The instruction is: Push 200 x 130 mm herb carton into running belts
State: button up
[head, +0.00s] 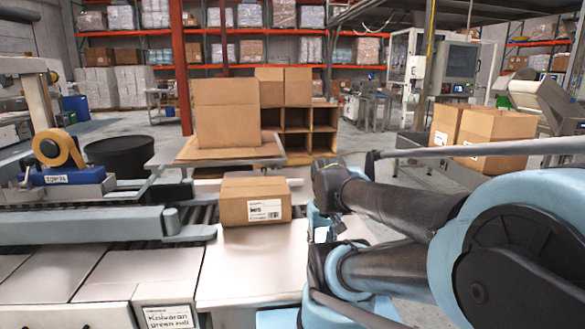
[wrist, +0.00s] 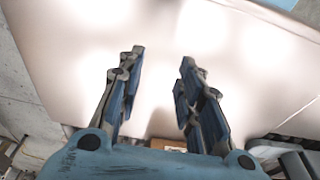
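The herb carton (head: 255,200), a closed brown box with a white label on its near face, rests in the head view where the pale table (head: 250,270) meets the rollers. Left of it is the taping machine, with a long grey side belt housing (head: 80,223) along the rollers. Whether its belts run cannot be told. My gripper (wrist: 160,70) is open and empty over the pale table in the wrist view. A brown sliver, likely the carton (wrist: 168,144), shows behind the gripper's body. In the head view my arm is right of the carton; the fingertips are not clear there.
Behind the carton a raised grey platform (head: 212,152) bears a large open brown box (head: 225,112). A tape roll (head: 57,148) sits on the machine at left. Several brown cartons (head: 490,130) stand at right. The pale table in front of the carton is clear.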

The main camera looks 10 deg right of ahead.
jog(key=o, duration=0.7)
jog(key=shift+s+d+r+n, duration=0.1)
jog(key=shift+r+n, duration=0.2)
jog(key=shift+r, duration=0.55)
jog(key=w+r+n+g, duration=0.1)
jog(key=w+r+n, duration=0.35)
jog(key=w, duration=0.45)
jog(key=w+r+n, duration=0.4)
jog(key=w+r, duration=0.2)
jog(key=w, duration=0.2)
jog(key=w+n, duration=0.3)
jog(key=w, duration=0.4)
jog(key=w+f+n, duration=0.1)
jog(key=w+n, duration=0.1)
jog(key=w, duration=0.6)
jog(key=w+f+n+g, duration=0.1)
jog(key=w+n, duration=0.2)
jog(key=w, duration=0.5)
jog(key=shift+w+a+n, duration=0.1)
jog(key=shift+a+n, duration=0.1)
jog(key=shift+n, duration=0.15)
